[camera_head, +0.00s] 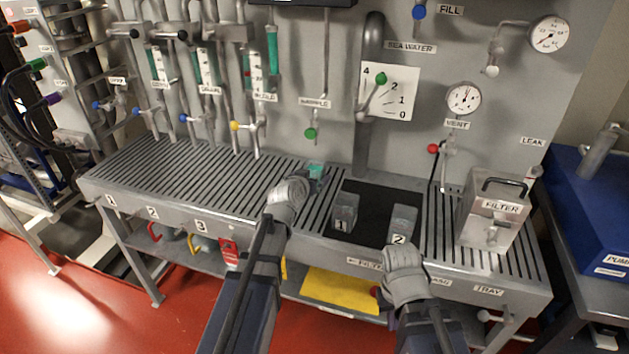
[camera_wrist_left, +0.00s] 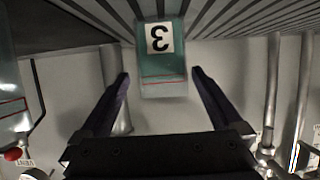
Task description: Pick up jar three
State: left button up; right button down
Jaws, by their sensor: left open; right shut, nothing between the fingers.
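Jar three shows in the left wrist view (camera_wrist_left: 163,68) as a greenish jar with a white label bearing a 3, upside down in that picture. In the head view, jar three (camera_head: 316,169) is a small teal shape at the back of the slatted bench, partly hidden by my left gripper (camera_head: 302,180). In the left wrist view my left gripper (camera_wrist_left: 160,78) is open, its fingers on either side of the jar with a gap each side. How deep the jar sits between them I cannot tell. My right gripper (camera_head: 402,254) is shut and empty, low by jar two.
Jar one (camera_head: 344,213) and jar two (camera_head: 402,226) stand on or by a black mat (camera_head: 372,205). Pipes and valves line the wall behind. The left side of the slatted bench (camera_head: 170,180) is clear.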

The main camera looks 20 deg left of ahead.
aim_at(312, 176)
pick_arm(q)
jog(key=b+x, duration=0.1)
jog(key=x, duration=0.3)
jog(key=shift+w+a+f+b, duration=0.2)
jog(key=shift+w+f+b, duration=0.05)
jog(key=shift+f+b, duration=0.15)
jog(key=shift+s+r, duration=0.1)
jog(key=shift+c, duration=0.4)
grip_shut()
jog(key=shift+r, duration=0.15)
